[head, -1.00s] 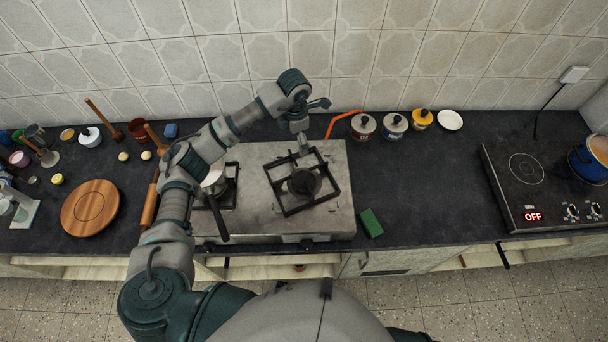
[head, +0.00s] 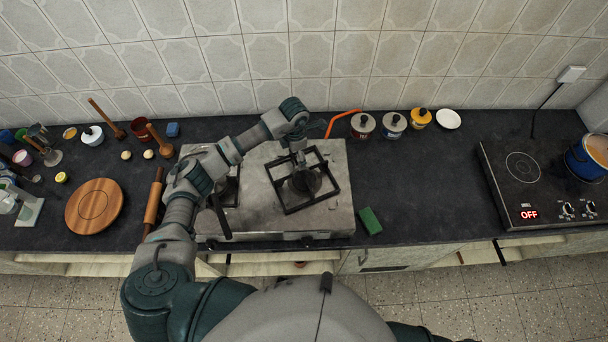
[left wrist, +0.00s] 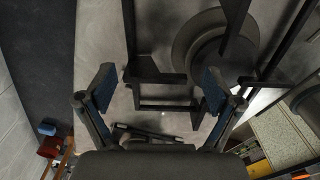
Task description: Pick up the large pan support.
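The large pan support (head: 335,177) is a black square metal frame with inward prongs, resting over the right burner of the grey stove. My left gripper (head: 300,165) is at the support's upper-left part in the head view, with the arm reaching down from above. In the left wrist view my left gripper (left wrist: 157,92) has its two blue-padded fingers spread apart. The black bars of the support (left wrist: 165,103) show between and beyond the fingers, with nothing clamped. I cannot tell whether the fingers touch the bars. My right gripper is not in view.
The stove (head: 325,219) has a smaller left burner partly covered by my arm. A green sponge (head: 370,221) lies to its right. Several lidded jars (head: 363,125) stand behind. A wooden board (head: 95,205) and rolling pin (head: 153,202) lie left. The counter right of the sponge is clear.

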